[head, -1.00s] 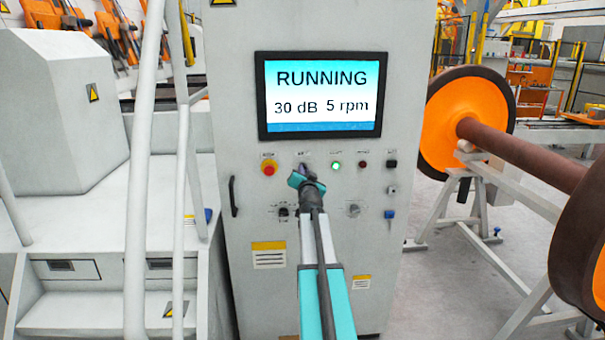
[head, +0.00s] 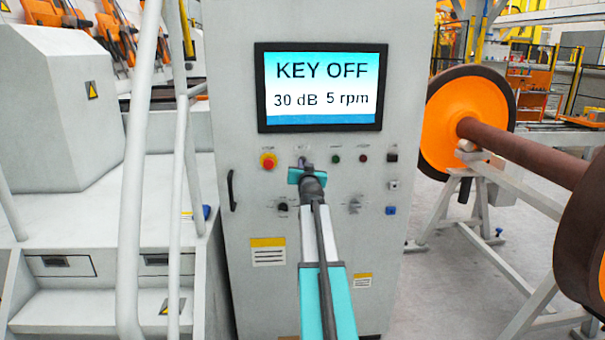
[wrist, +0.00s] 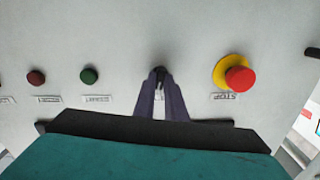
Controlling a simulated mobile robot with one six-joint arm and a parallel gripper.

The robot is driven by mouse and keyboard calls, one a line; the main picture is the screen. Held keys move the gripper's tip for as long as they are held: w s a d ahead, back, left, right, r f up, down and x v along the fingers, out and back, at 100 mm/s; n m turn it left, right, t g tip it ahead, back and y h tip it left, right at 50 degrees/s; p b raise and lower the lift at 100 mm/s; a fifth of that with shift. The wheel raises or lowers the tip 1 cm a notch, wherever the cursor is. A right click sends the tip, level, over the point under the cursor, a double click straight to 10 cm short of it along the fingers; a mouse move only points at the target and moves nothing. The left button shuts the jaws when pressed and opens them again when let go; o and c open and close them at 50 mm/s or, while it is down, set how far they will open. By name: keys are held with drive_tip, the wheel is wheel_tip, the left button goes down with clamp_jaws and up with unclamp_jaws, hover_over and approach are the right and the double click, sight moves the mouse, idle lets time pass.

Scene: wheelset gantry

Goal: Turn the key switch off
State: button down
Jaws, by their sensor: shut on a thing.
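The key switch (wrist: 160,73) sits on the grey cabinet panel (head: 235,110) and shows as a small dark piece between my fingertips in the wrist view. In the head view my arm and gripper hide most of it. My gripper (wrist: 159,80) is shut on the key, with its two dark fingers close together at the panel. It also shows in the head view (head: 304,164). The screen (head: 320,88) above reads "KEY OFF", "30 dB" and "5 rpm".
A red stop button on a yellow ring (head: 268,161) is close to the gripper. A dark green button (head: 336,159) and dark red button (head: 363,159) are on its other side. Stairs with rails (head: 140,180) stand left. An orange wheelset (head: 465,115) rests on a stand right.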

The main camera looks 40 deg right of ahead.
drive_tip(key=n+b, duration=0.7)
drive_tip(key=b, duration=0.3)
drive_tip(key=shift+w+r+n, duration=0.1)
drive_tip(key=shift+r+n, duration=0.05)
drive_tip(key=shift+n, duration=0.45)
drive_tip(key=c, duration=1.8)
unclamp_jaws()
drive_tip(key=shift+a, duration=0.1)
